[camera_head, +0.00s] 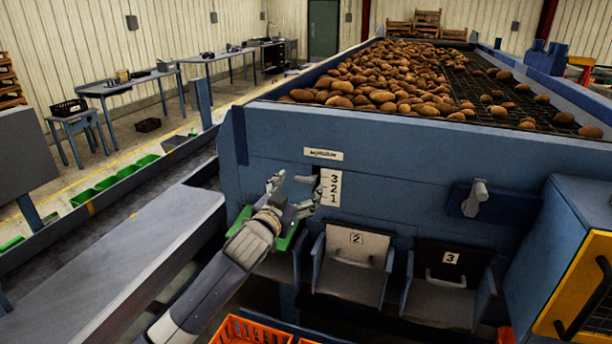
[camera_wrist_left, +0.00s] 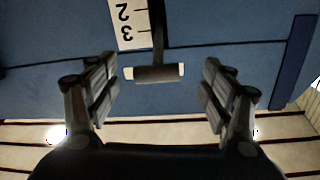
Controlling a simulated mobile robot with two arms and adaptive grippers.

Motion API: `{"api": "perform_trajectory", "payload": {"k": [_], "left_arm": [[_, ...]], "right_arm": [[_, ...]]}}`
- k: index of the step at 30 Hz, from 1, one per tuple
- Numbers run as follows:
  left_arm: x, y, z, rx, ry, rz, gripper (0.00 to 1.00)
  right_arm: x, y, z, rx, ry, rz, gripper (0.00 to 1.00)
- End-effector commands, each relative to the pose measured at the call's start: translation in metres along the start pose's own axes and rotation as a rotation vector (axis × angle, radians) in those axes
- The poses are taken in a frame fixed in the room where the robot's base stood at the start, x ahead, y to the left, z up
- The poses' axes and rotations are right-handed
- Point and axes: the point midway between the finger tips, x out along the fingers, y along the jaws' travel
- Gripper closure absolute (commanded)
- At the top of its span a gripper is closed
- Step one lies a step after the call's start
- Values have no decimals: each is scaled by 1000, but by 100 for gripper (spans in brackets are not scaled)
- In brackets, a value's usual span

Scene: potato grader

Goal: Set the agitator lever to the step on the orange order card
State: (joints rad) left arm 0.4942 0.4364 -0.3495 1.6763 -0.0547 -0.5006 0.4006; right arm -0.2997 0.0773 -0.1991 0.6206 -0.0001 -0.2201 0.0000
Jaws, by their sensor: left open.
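The white step scale (camera_head: 330,187) reads 3, 2, 1 from top to bottom on the blue grader wall. The agitator lever shows in the left wrist view as a dark stem with a grey cross handle (camera_wrist_left: 158,74), beside the scale, whose 2 and 3 appear upside down. My left gripper (camera_head: 296,187) is open in front of the wall, just left of the scale. In the left wrist view its fingers (camera_wrist_left: 160,95) stand apart on either side of the handle, not touching it. I cannot tell which step the lever points to. No orange order card is recognisable.
A small label plate (camera_head: 323,154) sits above the scale. Chutes marked 2 (camera_head: 356,241) and 3 (camera_head: 451,258) stick out below. A grey handle (camera_head: 475,198) is on the wall to the right. An orange crate (camera_head: 250,331) stands low in front. Potatoes (camera_head: 390,80) lie on top.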

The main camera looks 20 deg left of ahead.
Motion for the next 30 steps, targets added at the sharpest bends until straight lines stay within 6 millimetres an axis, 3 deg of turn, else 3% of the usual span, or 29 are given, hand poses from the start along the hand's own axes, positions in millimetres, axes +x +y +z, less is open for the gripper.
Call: {"api": "perform_trajectory", "payload": {"k": [6, 12, 26, 30], "left_arm": [[28, 0, -2, -2, -2, 0, 26], [45, 0, -1, -1, 0, 0, 26], [51, 1, 0, -1, 0, 1, 26], [51, 0, 0, -1, 0, 0, 57]], "right_arm": [[-13, 0, -1, 0, 0, 0, 60], [-18, 0, -2, 0, 0, 0, 60], [-19, 2, -1, -1, -1, 1, 60], [-19, 3, -1, -2, -1, 3, 60]]}}
